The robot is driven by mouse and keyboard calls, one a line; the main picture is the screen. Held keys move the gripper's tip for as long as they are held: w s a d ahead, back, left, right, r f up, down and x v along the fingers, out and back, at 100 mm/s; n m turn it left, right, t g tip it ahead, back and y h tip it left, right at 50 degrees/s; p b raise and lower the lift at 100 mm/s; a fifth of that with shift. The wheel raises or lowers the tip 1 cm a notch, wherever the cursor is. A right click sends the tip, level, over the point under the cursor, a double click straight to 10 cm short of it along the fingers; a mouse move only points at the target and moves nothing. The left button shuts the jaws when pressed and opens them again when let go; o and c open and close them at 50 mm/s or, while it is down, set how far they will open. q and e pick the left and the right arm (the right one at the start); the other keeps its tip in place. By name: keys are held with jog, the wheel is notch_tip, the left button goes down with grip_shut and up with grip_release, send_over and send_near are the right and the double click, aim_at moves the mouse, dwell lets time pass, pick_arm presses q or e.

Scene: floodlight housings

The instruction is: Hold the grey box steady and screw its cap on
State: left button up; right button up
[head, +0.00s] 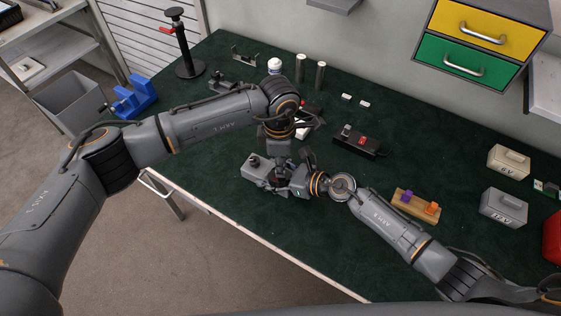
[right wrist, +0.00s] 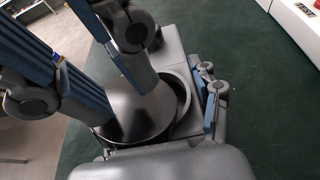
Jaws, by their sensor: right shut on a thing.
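The grey box (head: 255,173) lies on the green bench, largely hidden by both grippers. My right gripper (head: 286,181) reaches it from the right and is shut on it. In the right wrist view the box (right wrist: 168,50) shows grey behind a round dark cap (right wrist: 140,112). The cap lies over a round rim on the box; I cannot tell how far it is seated. My left gripper (head: 278,160) comes down from above, close over the box at the cap. Blue-padded fingers stand around the cap in the right wrist view. Whether the left jaws are closed is hidden.
A black power strip (head: 360,142) with a red switch lies behind to the right. A wooden block (head: 415,205) with purple and orange pieces lies beside my right arm. Two labelled boxes stand further right. A blue holder (head: 135,97) and a black stand (head: 186,50) are at the left.

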pick_arm(q)
jog(key=shift+f, duration=0.7)
pick_arm(e)
jog(key=shift+r, duration=0.1)
pick_arm(q)
jog(key=shift+r, duration=2.05)
pick_arm(e)
jog(key=o, duration=1.8)
jog(key=shift+c, duration=0.2)
jog(key=v, duration=1.2)
